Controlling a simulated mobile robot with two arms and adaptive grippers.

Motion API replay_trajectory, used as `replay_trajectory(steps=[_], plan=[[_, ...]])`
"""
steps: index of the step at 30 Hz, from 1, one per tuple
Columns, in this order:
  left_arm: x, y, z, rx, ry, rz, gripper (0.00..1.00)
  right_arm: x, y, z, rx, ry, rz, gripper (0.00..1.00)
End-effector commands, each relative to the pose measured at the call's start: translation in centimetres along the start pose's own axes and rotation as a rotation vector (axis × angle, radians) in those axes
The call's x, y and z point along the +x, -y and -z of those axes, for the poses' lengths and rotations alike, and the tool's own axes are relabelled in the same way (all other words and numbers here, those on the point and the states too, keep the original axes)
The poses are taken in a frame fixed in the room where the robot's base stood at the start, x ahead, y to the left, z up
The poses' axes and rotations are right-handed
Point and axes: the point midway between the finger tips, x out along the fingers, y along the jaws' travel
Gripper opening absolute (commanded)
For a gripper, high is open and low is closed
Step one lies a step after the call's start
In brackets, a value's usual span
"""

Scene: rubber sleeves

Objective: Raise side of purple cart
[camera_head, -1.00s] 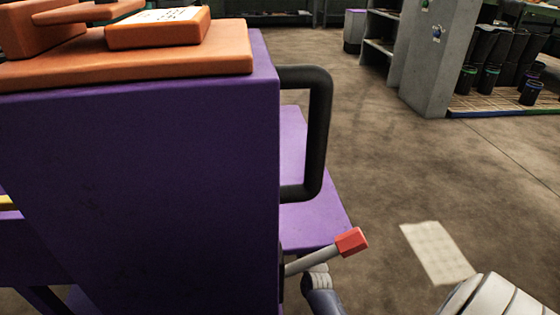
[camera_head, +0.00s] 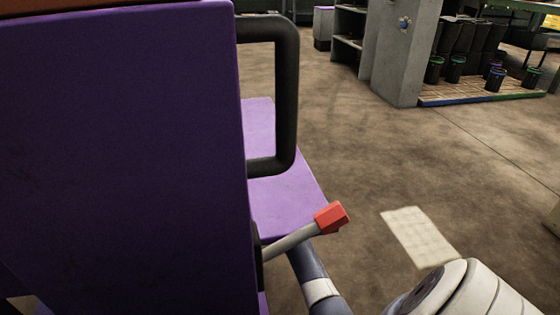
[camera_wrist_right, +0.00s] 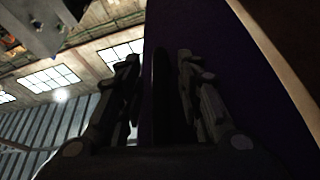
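The purple cart (camera_head: 120,150) fills the left of the head view, with a black handle (camera_head: 287,95) on its near right edge. Its purple side panel (camera_head: 285,205) shows behind the handle and sticks out to the right. A lever with a red tip (camera_head: 331,217) slants up from the cart in front of that panel. My right arm reaches in from the bottom right to below the lever; its gripper is hidden there. In the right wrist view my right gripper (camera_wrist_right: 158,65) has its fingers apart, beside a dark purple surface (camera_wrist_right: 225,70). My left gripper is not in view.
Brown floor (camera_head: 420,150) is open to the right of the cart, with a pale patch (camera_head: 418,237) on it. A grey pillar (camera_head: 393,55), shelves and several dark bins stand farther back. The wrist view shows ceiling windows (camera_wrist_right: 50,80).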

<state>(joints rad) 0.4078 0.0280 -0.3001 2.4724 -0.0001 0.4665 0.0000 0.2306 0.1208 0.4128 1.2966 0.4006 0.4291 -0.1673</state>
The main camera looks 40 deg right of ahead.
Motion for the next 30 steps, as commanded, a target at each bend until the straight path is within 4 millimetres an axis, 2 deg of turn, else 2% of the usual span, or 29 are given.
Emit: replay_trajectory(steps=[4,5,9,23,30], plan=[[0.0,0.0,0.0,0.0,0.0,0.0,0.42,0.0,0.0,0.0,0.0,0.0,0.0,0.33],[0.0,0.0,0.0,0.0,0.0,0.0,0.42,0.0,0.0,0.0,0.0,0.0,0.0,0.29],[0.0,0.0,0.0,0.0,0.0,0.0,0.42,0.0,0.0,0.0,0.0,0.0,0.0,0.0],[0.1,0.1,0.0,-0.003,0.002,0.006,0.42,0.2,-0.1,0.5,-0.028,-0.001,0.011,0.0],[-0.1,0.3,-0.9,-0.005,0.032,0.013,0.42,0.6,-0.1,1.4,-0.072,-0.003,0.029,0.0]])
